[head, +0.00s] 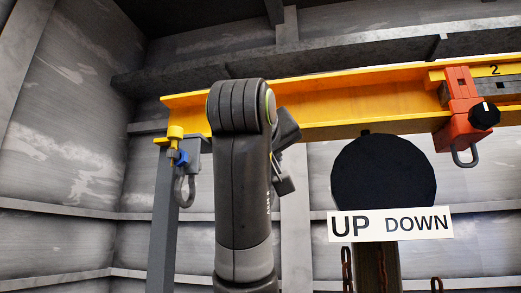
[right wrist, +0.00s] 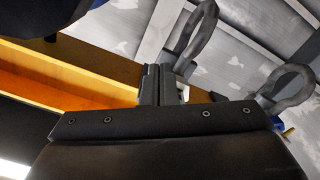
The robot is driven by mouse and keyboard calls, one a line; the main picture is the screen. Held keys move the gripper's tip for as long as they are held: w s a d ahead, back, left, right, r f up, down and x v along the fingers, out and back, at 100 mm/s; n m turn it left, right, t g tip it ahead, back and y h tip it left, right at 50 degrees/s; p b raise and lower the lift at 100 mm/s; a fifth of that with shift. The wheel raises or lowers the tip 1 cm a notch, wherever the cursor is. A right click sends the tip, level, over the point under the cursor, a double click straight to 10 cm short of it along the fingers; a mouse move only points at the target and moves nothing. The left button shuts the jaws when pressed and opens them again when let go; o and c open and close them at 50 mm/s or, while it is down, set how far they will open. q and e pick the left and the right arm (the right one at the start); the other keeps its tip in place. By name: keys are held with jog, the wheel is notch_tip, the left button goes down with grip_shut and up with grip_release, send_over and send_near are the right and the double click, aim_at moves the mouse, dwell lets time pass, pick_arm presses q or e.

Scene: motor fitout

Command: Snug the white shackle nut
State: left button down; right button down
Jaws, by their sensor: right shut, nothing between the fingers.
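In the head view a grey shackle (head: 185,190) hangs at the left end of the yellow beam, below a yellow fitting (head: 175,134) and a small blue part (head: 182,158). My right gripper (head: 287,184) is partly hidden behind my own arm, to the right of that shackle and apart from it. In the right wrist view its fingers (right wrist: 162,72) are shut and empty. Two grey loops show there, one (right wrist: 197,38) just beyond the fingertips and one (right wrist: 290,84) at the right. My left gripper is not in view.
A yellow beam (head: 330,115) runs across, with an orange trolley (head: 460,112) bearing a black knob (head: 484,115) and a hanging shackle (head: 464,156) at right. A black disc (head: 383,170) stands above an UP/DOWN sign (head: 390,223). A grey post (head: 163,220) stands at left.

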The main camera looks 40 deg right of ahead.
jog(key=shift+r, duration=0.2)
jog(key=shift+w+a+f, duration=0.1)
jog(key=shift+w+f, duration=0.05)
dwell(0.4)
jog(key=shift+w+a+f+b, duration=0.6)
jog(key=shift+w+b, duration=0.1)
jog(key=shift+b, duration=0.65)
jog(key=shift+r, duration=0.1)
jog(key=b+v, duration=0.3)
jog(key=v, duration=0.3)
jog(key=shift+f, duration=0.45)
